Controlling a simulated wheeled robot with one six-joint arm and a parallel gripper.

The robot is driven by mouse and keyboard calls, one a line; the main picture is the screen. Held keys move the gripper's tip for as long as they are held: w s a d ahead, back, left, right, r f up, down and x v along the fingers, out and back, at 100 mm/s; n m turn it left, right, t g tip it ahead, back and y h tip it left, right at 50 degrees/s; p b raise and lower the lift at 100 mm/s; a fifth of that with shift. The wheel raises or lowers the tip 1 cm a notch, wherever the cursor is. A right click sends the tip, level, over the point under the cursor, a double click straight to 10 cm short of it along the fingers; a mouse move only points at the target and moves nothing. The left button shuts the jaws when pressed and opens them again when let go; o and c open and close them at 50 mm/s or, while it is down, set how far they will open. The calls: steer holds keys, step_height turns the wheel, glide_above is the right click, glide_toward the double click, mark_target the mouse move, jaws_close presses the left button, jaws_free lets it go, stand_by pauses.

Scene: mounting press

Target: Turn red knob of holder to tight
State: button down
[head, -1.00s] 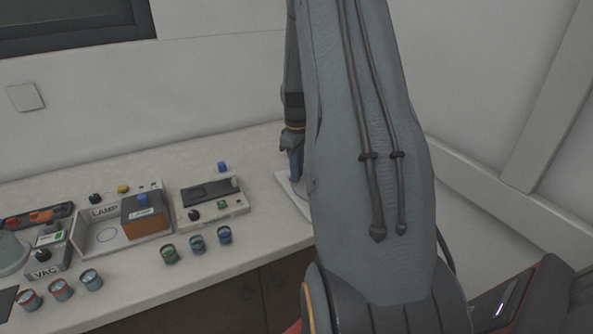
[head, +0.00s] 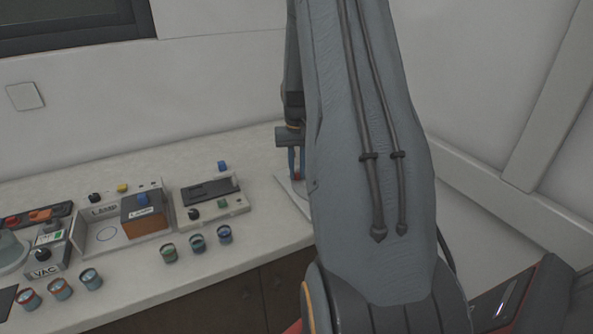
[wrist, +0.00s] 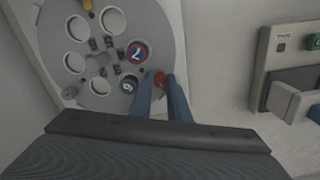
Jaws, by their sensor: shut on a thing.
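The holder is a round grey disc (wrist: 52,45) on a pale plate in the wrist view, with several round holes. A disc marked 7 (wrist: 137,52) and a dark one marked with another number (wrist: 129,85) sit in two of them. The red knob (wrist: 160,78) is at the disc's lower right edge, between the blue fingertips of my gripper (wrist: 161,88), which is shut on it. In the head view my gripper (head: 296,168) points down at the right end of the counter with red between its tips. My arm hides most of the holder there. No tight marking is readable.
Farther left are the LAMP unit (head: 105,238), the VAC box (head: 45,262) and several small cups (head: 197,243) near the front edge. The wall is close behind the counter.

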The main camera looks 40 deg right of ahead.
mark_target(297, 173)
steer(key=m, duration=0.7)
steer(key=shift+b, duration=0.35)
steer(key=m, duration=0.6)
steer(key=shift+m+b, duration=0.4)
steer(key=m+b, duration=0.1)
steer(key=m, duration=1.1)
steer(key=shift+m+b, duration=0.3)
steer(key=shift+b, duration=0.1)
steer(key=c, duration=1.7)
jaws_free()
steer(key=shift+o, duration=0.2)
steer(key=shift+r, duration=0.1)
steer(key=shift+r+b, duration=0.85)
steer(key=shift+r, duration=3)
